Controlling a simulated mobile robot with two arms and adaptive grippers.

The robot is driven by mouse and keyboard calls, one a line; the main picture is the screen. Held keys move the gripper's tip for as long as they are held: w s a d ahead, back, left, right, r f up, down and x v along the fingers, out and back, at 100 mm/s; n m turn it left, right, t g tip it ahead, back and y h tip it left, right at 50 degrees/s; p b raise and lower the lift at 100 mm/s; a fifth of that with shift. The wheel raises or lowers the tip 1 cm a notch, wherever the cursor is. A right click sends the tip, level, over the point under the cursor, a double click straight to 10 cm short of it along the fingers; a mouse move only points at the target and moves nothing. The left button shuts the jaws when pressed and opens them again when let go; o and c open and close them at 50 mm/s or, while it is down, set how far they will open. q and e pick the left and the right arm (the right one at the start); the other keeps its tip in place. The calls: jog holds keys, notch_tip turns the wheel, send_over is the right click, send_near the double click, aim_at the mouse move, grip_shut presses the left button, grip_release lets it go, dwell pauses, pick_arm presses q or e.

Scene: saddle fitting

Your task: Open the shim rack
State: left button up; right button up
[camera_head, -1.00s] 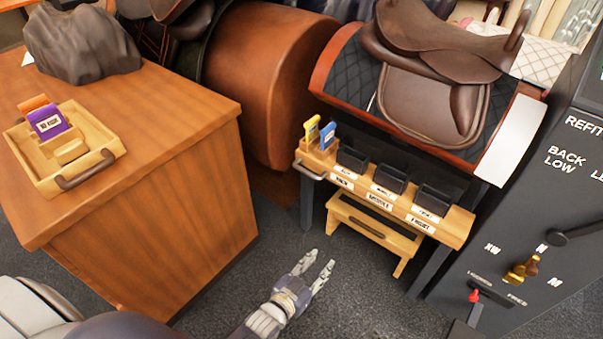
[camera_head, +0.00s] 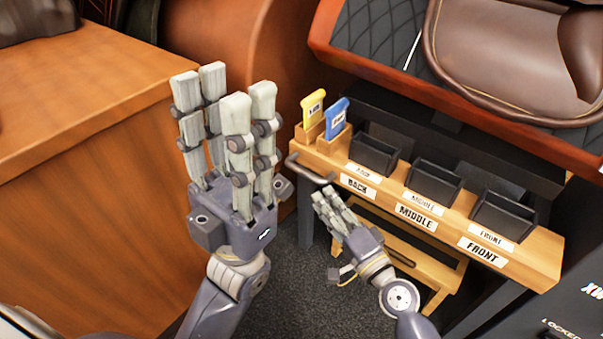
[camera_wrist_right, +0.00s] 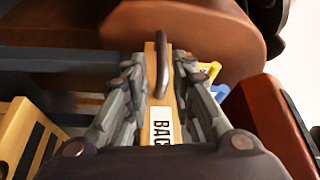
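The shim rack (camera_head: 525,262) is a wooden shelf with slots labelled BACK, MIDDLE and FRONT. A grey bar handle (camera_head: 306,170) is fixed at its left end. My right gripper (camera_head: 330,203) is just below the handle, pointing up toward it. In the right wrist view, the right gripper (camera_wrist_right: 160,82) is open, with the handle (camera_wrist_right: 162,68) and the BACK end of the rack (camera_wrist_right: 159,108) showing between its fingers. Contact with the handle is not clear. My left gripper (camera_head: 226,98) is raised, open and empty, left of the rack.
Yellow (camera_head: 313,106) and blue (camera_head: 338,117) tags stand on the rack beside several black bins. A wooden step (camera_head: 408,262) sits below. A brown saddle (camera_head: 510,55) is above it. A wooden cabinet (camera_head: 90,220) stands at left, and a dark panel (camera_head: 560,315) at lower right.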

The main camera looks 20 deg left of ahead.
aim_at(303, 169)
jog(key=b+x, duration=0.1)
jog(key=x, duration=0.9)
jog(key=shift+w+a+r, duration=0.15)
jog(key=shift+a, duration=0.1)
grip_shut()
